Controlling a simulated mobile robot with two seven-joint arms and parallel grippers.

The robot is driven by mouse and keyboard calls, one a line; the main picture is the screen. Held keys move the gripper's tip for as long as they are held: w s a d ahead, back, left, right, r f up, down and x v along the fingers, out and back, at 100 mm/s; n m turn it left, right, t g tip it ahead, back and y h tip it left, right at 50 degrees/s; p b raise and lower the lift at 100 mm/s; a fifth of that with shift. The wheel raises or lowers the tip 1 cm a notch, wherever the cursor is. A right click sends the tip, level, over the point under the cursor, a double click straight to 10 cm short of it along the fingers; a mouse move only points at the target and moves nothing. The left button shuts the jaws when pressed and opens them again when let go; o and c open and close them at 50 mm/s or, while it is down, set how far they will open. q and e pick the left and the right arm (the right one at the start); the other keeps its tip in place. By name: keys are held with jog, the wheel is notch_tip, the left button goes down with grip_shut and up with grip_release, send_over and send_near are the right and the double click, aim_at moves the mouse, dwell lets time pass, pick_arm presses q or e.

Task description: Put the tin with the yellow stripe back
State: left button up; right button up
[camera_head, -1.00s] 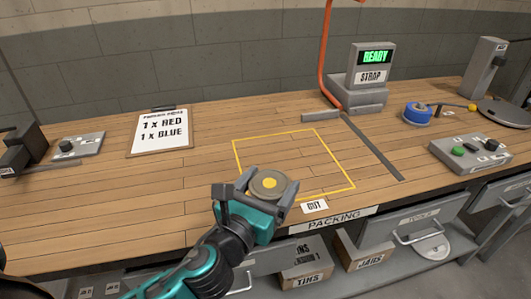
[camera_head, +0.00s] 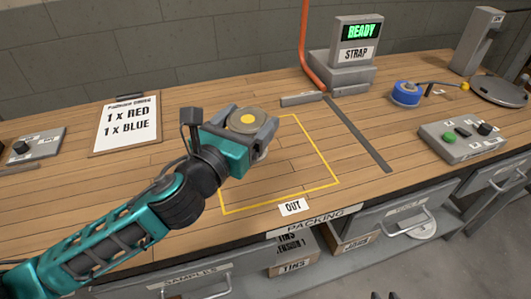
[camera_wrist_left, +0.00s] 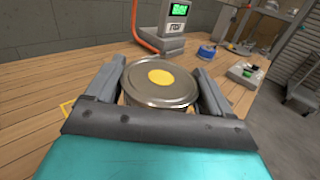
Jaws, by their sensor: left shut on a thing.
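My left gripper (camera_head: 250,128) is shut on a round metal tin (camera_head: 262,121) with a yellow dot on its lid. The tin is upright between the two fingers, and it also shows in the left wrist view (camera_wrist_left: 160,86). Its side is mostly hidden, so I cannot see a stripe. In the head view it overlaps the upper left part of the yellow outlined square (camera_head: 333,170) on the bench. Two dark tips at the bottom edge of the head view look like my right gripper (camera_head: 384,296); too little shows to tell its state.
The wooden bench (camera_head: 300,155) is clear inside the outline. An order board (camera_head: 126,128) reads 1 x red, 1 x blue. A strap machine (camera_head: 352,55) with a READY screen stands behind. A button box (camera_head: 463,138) and blue tape roll (camera_head: 406,93) are right. A TINS box (camera_head: 294,267) is below.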

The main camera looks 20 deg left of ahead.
pick_arm(q)
jog(key=w+r, duration=0.1)
jog(key=r+m+h, duration=0.1)
jog(key=r, duration=0.1)
jog(key=w+d+r+h, duration=0.1)
jog(key=shift+w+d+r+m, duration=0.1)
jog(key=shift+w+r+m, duration=0.2)
jog(key=shift+w, duration=0.05)
notch_tip(320, 180, up, 4)
jog(key=w+g+h+p, duration=0.1)
jog(key=w, duration=0.2)
jog(key=shift+m, duration=0.3)
jog(key=shift+a+f+b, duration=0.25)
jog(key=shift+f+b, duration=0.25)
jog(key=shift+f, duration=2.6)
jog(key=shift+a+f+b, duration=0.3)
jog(key=shift+f+b, duration=0.25)
jog(key=shift+f, duration=2.55)
jog(key=shift+a+f+b, duration=0.25)
jog(key=shift+f+b, duration=0.25)
jog(key=shift+f, duration=2.6)
jog(key=shift+f, duration=0.2)
jog(key=o, duration=1.1)
